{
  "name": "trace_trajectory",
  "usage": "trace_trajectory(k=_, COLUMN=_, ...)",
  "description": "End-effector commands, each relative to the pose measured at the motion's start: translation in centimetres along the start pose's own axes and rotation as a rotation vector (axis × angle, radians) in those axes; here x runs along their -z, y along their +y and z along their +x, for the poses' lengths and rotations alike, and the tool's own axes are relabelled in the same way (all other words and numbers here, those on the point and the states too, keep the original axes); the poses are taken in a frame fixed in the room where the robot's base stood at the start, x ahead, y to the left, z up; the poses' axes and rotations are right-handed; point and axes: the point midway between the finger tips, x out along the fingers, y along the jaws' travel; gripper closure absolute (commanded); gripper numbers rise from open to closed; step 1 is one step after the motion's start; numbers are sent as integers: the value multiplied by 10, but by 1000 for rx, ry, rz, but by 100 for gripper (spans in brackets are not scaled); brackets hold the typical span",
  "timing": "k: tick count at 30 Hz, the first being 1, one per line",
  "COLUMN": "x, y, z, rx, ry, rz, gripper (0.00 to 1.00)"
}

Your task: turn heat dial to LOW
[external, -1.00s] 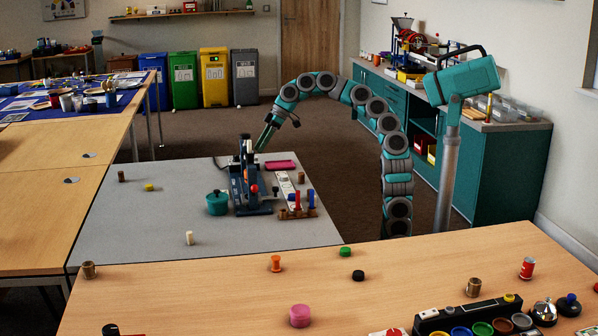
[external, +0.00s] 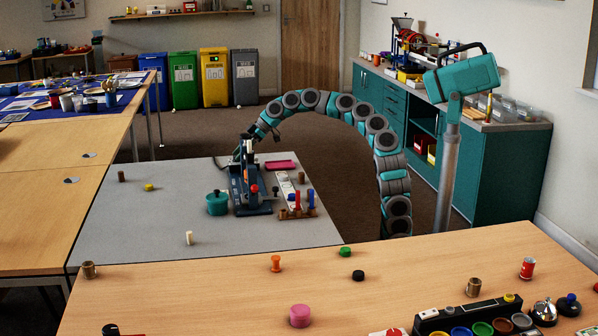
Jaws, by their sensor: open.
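A dark blue upright device (external: 247,190) stands on the grey table (external: 140,225) in the external view. It has a red knob (external: 254,188) on its near side. I cannot make out a heat dial or a LOW mark at this size. My gripper (external: 238,155) is at the top of the device, on its far side. Its fingers are small and partly hidden behind the device, and I cannot tell whether they touch it.
Beside the device are a teal pot (external: 217,203), a pink block (external: 280,164), a white strip (external: 285,188) and a board with red and blue pegs (external: 298,205). The grey table's left part is mostly clear. A wooden table (external: 220,290) with small objects lies nearer.

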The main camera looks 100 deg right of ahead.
Motion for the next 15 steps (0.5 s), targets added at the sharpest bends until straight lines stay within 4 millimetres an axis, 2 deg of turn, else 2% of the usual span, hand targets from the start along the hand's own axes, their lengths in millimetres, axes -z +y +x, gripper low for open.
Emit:
trace_trajectory(k=9, x=0, y=0, z=6, rx=-1, ry=2, rz=1, gripper=35)
trace_trajectory(k=15, x=0, y=0, z=5, rx=-1, ry=2, rz=1, gripper=57)
